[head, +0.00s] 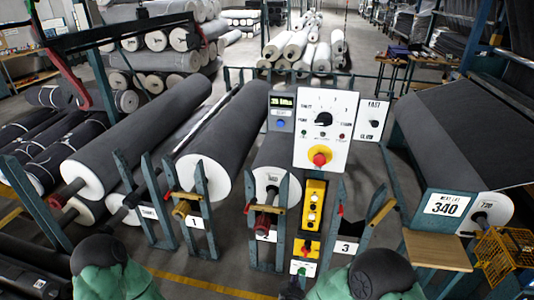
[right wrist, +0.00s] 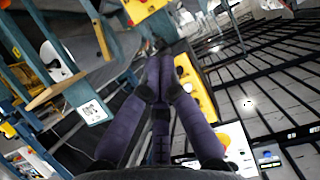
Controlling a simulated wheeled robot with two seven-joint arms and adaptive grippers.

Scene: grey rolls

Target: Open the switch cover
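A yellow switch box with several dark buttons (head: 313,207) hangs below the white control panel (head: 325,132). It also shows in the right wrist view (right wrist: 196,88). Below it are a yellow box with a red button (head: 306,248) and a small white box with a green button (head: 302,268). I cannot tell which part is the switch cover or whether it is open. My right gripper (right wrist: 160,62) has its purple fingers drawn together, with nothing visible between the tips; they appear in front of the yellow boxes. My left gripper is not seen.
Large grey rolls (head: 150,130) lie on stands to the left. Teal posts (head: 283,215) stand beside the switch boxes. A machine marked 340 (head: 447,204) and a yellow basket (head: 505,252) are at the right. Open floor lies in front, with a yellow line.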

